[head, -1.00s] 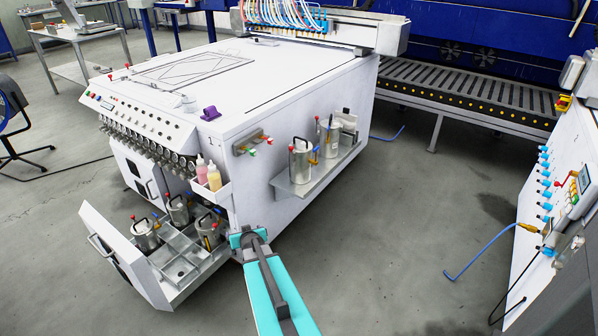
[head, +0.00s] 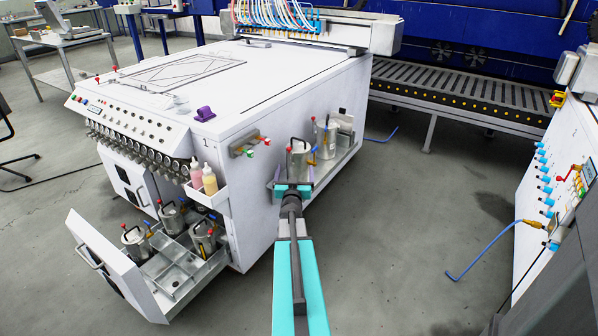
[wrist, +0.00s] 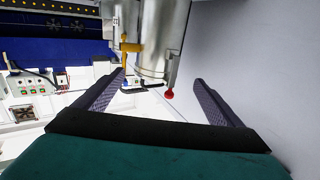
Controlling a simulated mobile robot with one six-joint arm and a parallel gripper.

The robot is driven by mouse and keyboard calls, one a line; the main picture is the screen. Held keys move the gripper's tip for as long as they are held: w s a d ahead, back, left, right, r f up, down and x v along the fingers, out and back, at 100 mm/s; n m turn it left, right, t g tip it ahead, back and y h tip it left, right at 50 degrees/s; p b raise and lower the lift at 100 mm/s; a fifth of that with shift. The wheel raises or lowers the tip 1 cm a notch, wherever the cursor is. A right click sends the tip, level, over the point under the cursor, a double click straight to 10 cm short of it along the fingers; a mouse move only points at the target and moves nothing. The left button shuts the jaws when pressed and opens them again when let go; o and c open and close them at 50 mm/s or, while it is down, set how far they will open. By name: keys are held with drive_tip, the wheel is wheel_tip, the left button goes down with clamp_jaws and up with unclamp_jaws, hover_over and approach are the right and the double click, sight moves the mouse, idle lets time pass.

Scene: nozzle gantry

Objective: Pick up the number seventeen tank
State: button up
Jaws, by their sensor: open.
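Two silver tanks stand on the side shelf of the white machine: a nearer one (head: 298,163) and a farther one (head: 326,139). Several similar tanks (head: 134,241) stand in the open drawer at the front. I cannot read a number on any tank. My gripper (head: 291,187) is at the shelf's front edge, just before the nearer tank in the head view. In the wrist view my gripper (wrist: 159,78) is open and empty. A silver tank (wrist: 160,35) with a red knob and a yellow valve shows beyond the fingertips, partly cut off by the frame.
The shelf (head: 343,160) is fixed to the machine's side wall (head: 262,190), which fills the right of the wrist view. The open drawer (head: 180,275) juts out at lower left. A blue hose (head: 480,255) hangs at right. Grey floor between is clear.

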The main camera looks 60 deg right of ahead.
sight(297, 159)
drive_tip(key=shift+d, duration=0.15)
drive_tip(key=shift+x, duration=3.9)
drive_tip(key=shift+w+d, duration=0.1)
drive_tip(key=shift+d, duration=0.15)
drive_tip(key=shift+s+x, duration=0.2)
drive_tip(key=shift+x, duration=2.45)
drive_tip(key=shift+d+r, duration=0.1)
drive_tip(key=shift+r, duration=0.05)
drive_tip(key=c, duration=2.1)
drive_tip(key=shift+r, duration=0.25)
drive_tip(key=shift+c, duration=0.4)
